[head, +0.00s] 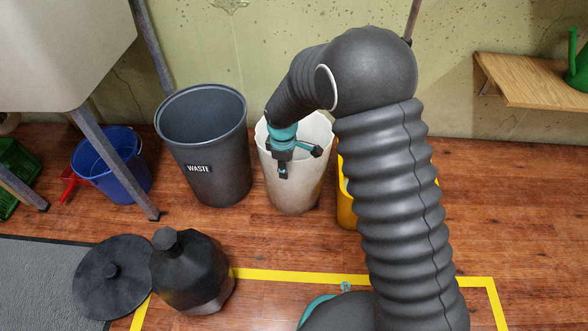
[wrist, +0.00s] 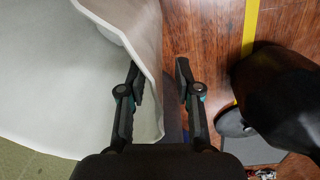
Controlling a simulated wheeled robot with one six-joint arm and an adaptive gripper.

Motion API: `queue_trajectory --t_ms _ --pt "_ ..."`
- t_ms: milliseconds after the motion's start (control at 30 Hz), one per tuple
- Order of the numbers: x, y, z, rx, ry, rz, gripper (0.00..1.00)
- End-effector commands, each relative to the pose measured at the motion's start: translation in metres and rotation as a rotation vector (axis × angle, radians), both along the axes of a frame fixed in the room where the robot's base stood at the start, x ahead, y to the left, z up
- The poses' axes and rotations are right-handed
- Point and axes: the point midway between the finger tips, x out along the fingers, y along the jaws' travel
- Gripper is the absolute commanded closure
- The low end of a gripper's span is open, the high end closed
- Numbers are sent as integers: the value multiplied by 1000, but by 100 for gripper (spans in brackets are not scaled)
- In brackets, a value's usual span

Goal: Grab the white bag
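The white bag (head: 298,192) looks like a stiff, open-topped container standing on the floor, with grey dirt low on its side. In the wrist view its pale surface (wrist: 50,80) fills the left side, with its angular rim reaching between my fingers. My gripper (head: 300,163) hangs over the bag's opening at its near side, pointing down. In the wrist view my gripper (wrist: 159,68) is open, with a clear gap between the fingers. The left finger overlaps the white wall, and the right finger is out over the floor. I cannot tell whether either finger touches the bag.
A grey waste bin (head: 205,140) stands close left of the bag, and a yellow object (head: 346,205) stands right, partly behind my arm. A black jug (head: 192,270) and round black lid (head: 108,278) lie in front left. A blue bucket (head: 112,165) is farther left.

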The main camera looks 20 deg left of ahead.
Motion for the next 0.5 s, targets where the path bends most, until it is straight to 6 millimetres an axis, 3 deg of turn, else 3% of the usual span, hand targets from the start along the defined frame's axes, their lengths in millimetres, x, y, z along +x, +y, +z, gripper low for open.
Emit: queue_trajectory --t_ms 133,367,500 --pt "1 0 -19 -1 1 0 67" --pt "2 0 -21 0 -1 0 67" --pt "2 0 -21 0 -1 0 97"
